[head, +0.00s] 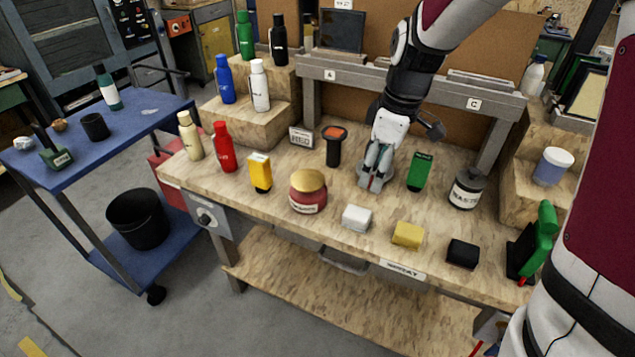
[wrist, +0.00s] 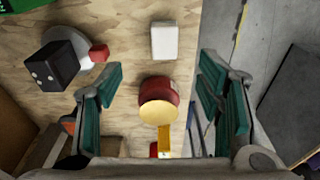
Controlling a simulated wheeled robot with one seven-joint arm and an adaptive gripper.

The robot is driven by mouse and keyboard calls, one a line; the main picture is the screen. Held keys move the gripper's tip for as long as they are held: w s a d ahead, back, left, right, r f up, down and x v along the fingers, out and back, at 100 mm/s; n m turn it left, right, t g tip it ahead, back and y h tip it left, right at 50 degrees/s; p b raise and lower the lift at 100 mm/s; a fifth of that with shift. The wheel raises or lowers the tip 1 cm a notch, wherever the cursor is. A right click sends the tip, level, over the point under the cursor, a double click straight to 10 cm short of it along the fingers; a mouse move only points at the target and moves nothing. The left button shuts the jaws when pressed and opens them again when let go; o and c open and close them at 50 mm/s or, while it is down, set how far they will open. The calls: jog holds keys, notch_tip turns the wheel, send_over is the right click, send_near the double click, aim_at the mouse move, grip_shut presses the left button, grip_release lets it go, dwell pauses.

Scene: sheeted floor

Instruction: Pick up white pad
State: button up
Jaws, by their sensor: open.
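The white pad (head: 357,217) is a small pale block lying on the wooden workbench (head: 330,235) near its front edge. It also shows in the wrist view (wrist: 164,40), top centre, lying flat and apart from the fingers. My gripper (head: 374,184) is over the bench, behind and slightly right of the pad in the head view. In the wrist view my gripper (wrist: 160,80) has its two teal-padded fingers spread wide with nothing held between them.
A red jar with a gold lid (head: 308,190) stands left of the pad. A yellow block (head: 408,234) and a black block (head: 462,253) lie to its right. A green box (head: 419,171) and a dark jar (head: 467,188) stand farther back. Bare wood surrounds the pad.

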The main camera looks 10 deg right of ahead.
send_over(357, 213)
jog(key=f, duration=0.5)
jog(key=d+f, duration=0.1)
jog(key=f, duration=0.2)
jog(key=shift+s+f, duration=0.2)
jog(key=shift+f, duration=0.1)
jog(key=shift+w+a+f, duration=0.1)
jog(key=shift+a+f, duration=0.05)
jog(key=shift+f, duration=0.8)
jog(key=shift+w+a+f, duration=0.1)
jog(key=shift+a+f, duration=0.05)
jog(key=shift+f, duration=0.85)
jog(key=shift+a+f, duration=0.15)
jog(key=shift+f, duration=0.8)
jog(key=c, duration=1.3)
jog(key=shift+c, duration=0.2)
jog(key=shift+r, duration=0.1)
